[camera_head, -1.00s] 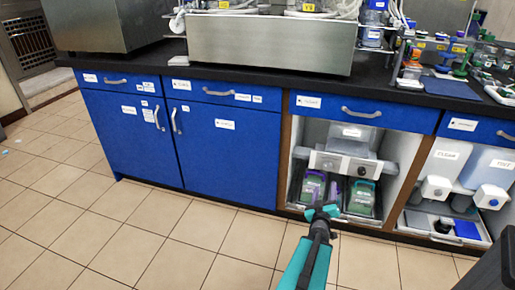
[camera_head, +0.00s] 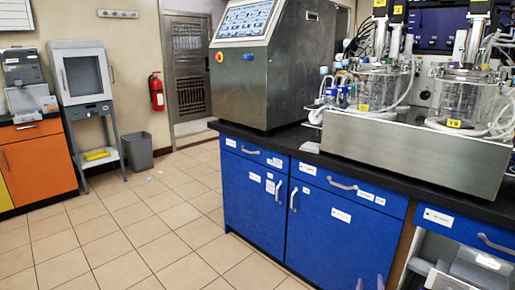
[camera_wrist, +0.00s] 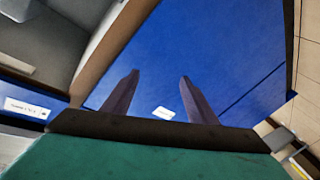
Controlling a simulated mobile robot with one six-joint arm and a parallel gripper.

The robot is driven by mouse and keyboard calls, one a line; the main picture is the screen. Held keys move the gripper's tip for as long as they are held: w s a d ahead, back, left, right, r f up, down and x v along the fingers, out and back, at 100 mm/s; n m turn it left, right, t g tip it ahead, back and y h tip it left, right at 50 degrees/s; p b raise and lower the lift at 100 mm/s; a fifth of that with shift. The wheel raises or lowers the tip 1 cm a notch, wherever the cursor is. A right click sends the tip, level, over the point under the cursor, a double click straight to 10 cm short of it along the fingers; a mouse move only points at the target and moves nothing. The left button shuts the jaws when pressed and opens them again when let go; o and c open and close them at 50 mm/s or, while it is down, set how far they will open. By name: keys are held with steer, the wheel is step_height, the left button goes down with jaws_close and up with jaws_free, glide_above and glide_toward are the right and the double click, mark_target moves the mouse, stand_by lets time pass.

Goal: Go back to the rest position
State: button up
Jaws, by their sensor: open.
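My gripper (camera_wrist: 159,76) shows in the wrist view with its two dark fingers apart and nothing between them. The fingers point toward a blue cabinet door (camera_wrist: 235,60) with a small white label (camera_wrist: 164,113). In the head view only the fingertips of my gripper (camera_head: 370,283) show at the bottom edge, in front of the blue cabinet (camera_head: 335,225). The rest of my arm is out of that view. I cannot tell the exact gap between fingers and door.
A black countertop (camera_head: 280,143) carries a steel control unit (camera_head: 265,75) and glass bioreactors (camera_head: 383,85) in a steel tray (camera_head: 415,150). An open cabinet bay (camera_head: 440,258) is at lower right.

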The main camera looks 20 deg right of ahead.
steer(key=w+a+n+y+p, duration=0.2)
steer(key=w+a+y+p, duration=0.15)
steer(key=w+a, duration=0.45)
steer(key=w+a+n+y+p, duration=0.15)
steer(key=w+a+p, duration=0.3)
steer(key=a, duration=0.65)
steer(key=a+f+n+g+y+p, duration=0.1)
steer(key=a+f+y+p, duration=0.2)
steer(key=a, duration=0.7)
steer(key=a+f+g+y+p, duration=0.2)
steer(key=a+f+p, duration=0.1)
steer(key=a, duration=0.6)
steer(key=s+a+f+g+y+p, duration=0.1)
steer(key=s+a+f+g+p, duration=0.15)
steer(key=s+a, duration=0.35)
steer(key=s+a+f+g+y+p, duration=0.1)
steer(key=s+a+g+p, duration=0.15)
steer(key=s+a, duration=0.35)
steer(key=s+a+r+m+g, duration=0.1)
steer(key=s+a+m+g, duration=0.1)
steer(key=s+g, duration=0.7)
steer(key=s+a, duration=0.1)
steer(key=s, duration=0.7)
steer(key=shift+s+r+y, duration=0.15)
steer(key=shift+s+y, duration=0.25)
steer(key=shift+a, duration=0.1)
